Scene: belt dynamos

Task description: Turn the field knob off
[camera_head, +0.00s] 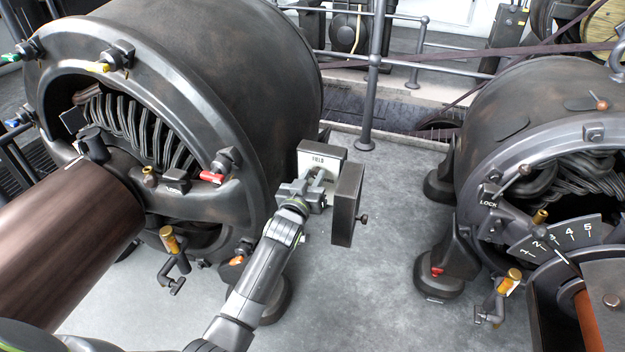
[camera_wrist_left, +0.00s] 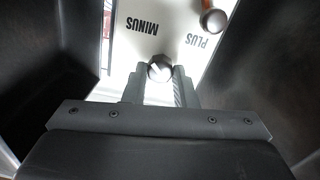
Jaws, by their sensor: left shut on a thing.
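The field box (camera_head: 321,152) stands beside the left dynamo, with a pale plate lettered FIELD and a dark door swung open on its right. My left gripper (camera_head: 318,184) reaches into the front of this box. In the left wrist view, the field knob (camera_wrist_left: 159,70), a small grey knob with a white mark, sits at the tips of my left gripper (camera_wrist_left: 160,78), which is shut on it. The plate (camera_wrist_left: 137,45) shows MINUS and PLUS upside down. The head view hides the knob behind my gripper. My right gripper is not in view.
The left dynamo (camera_head: 245,60) stands close to my left arm. The box door (camera_head: 347,204) is just right of the gripper. Another dynamo (camera_head: 530,100) with a numbered scale (camera_head: 566,232) is at the right. Grey floor (camera_head: 385,270) between them is clear. A railing (camera_head: 374,75) runs behind.

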